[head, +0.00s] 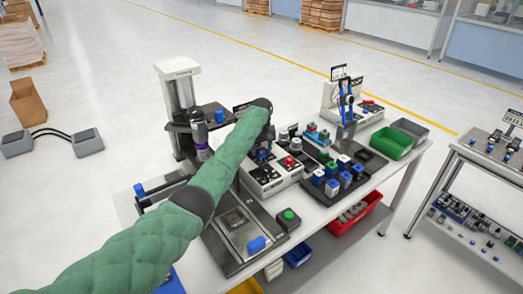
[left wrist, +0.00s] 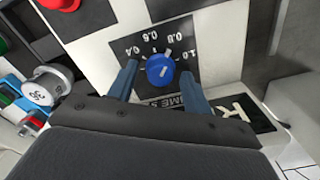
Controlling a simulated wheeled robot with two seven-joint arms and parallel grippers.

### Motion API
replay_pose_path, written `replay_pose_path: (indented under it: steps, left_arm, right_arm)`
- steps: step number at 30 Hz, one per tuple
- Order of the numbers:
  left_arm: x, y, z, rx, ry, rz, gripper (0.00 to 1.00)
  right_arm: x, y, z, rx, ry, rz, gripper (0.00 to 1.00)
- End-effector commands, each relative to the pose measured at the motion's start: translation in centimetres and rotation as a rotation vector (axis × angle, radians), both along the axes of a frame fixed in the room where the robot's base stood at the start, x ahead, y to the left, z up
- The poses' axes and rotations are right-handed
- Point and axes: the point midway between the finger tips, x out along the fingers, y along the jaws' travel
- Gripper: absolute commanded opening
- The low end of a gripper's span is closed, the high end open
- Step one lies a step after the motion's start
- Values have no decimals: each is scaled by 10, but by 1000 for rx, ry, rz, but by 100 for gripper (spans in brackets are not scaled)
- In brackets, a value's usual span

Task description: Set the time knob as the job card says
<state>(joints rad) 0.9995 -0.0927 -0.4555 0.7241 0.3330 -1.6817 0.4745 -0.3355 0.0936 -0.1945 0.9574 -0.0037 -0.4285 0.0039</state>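The blue time knob (left wrist: 161,70) sits on a dark dial plate (left wrist: 125,47) with white numbers including 0.4, 0.6, 0.8 and 1.0, on the white control box (head: 262,180). Its pale mark slants toward the upper right; the exact setting is hard to read. My left gripper (left wrist: 158,88) is open, one finger on each side of the knob, with gaps showing. In the head view my left gripper (head: 263,154) is over the control box, partly hidden by my green-sleeved arm. My right gripper is not in view. I cannot identify a readable job card.
A press (head: 178,95) stands left of the box. A red button (head: 289,161) is close by. Blue-topped parts (head: 333,186) crowd the right side, with a green bin (head: 390,143) beyond. A green button box (head: 288,218) is at the front.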

Motion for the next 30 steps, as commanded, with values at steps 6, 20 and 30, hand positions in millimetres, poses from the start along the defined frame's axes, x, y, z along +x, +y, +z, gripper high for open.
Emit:
replay_pose_path:
  steps: [6, 20, 30]
  left_arm:
    - [0, 0, 0, 0, 1, 0, 49]
    - [0, 0, 50, 0, -2, 0, 49]
    - [0, 0, 76, 0, 1, 0, 49]
  right_arm:
    - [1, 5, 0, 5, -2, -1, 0]
    - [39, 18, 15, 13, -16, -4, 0]
    - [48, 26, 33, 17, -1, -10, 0]
